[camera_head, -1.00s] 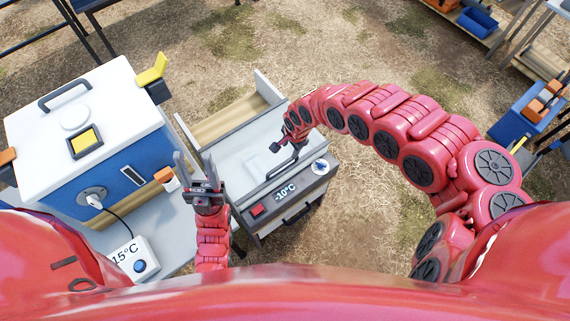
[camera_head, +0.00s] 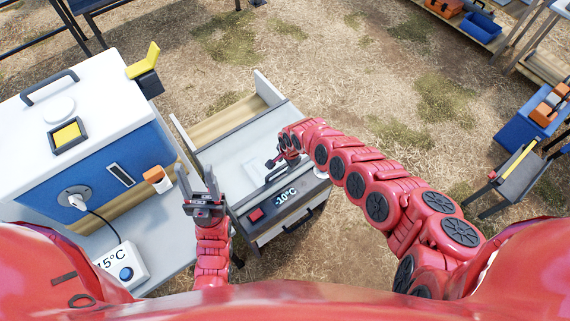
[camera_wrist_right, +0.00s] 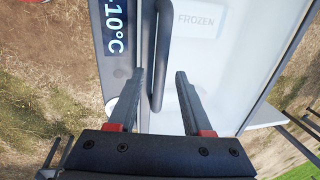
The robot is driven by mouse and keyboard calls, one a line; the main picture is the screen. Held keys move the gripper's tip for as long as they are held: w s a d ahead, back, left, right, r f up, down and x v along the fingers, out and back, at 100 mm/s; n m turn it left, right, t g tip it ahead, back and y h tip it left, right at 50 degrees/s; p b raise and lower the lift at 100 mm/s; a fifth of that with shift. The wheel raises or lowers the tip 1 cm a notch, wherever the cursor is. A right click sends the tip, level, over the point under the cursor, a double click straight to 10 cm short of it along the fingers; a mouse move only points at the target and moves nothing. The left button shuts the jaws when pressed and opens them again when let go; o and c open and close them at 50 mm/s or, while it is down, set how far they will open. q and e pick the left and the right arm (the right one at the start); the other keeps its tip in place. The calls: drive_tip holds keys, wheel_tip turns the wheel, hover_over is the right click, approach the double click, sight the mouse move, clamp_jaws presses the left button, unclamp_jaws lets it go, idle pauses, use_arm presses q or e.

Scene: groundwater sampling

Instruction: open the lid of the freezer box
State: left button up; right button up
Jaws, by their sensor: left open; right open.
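The freezer box (camera_head: 272,210) is a grey box with a "-10°C" display and a red button on its front. Its pale lid (camera_head: 238,158) lies flat and shut; the right wrist view shows "FROZEN" on the lid (camera_wrist_right: 215,60). A dark bar handle (camera_wrist_right: 163,45) runs along the lid beside the display. My right gripper (camera_wrist_right: 158,82) is open, with one finger on each side of the handle's lower end in that view. In the head view my right gripper (camera_head: 279,160) is over the lid's front. My left gripper (camera_head: 195,178) is open and empty, left of the freezer box.
A blue cooler with a white lid (camera_head: 100,110) stands at the left, with a temperature unit (camera_head: 122,268) in front. A wooden-sided tray (camera_head: 225,118) sits behind the freezer box. Shelves and stands line the right. Grassy ground between is clear.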

clamp_jaws()
idle(1.5)
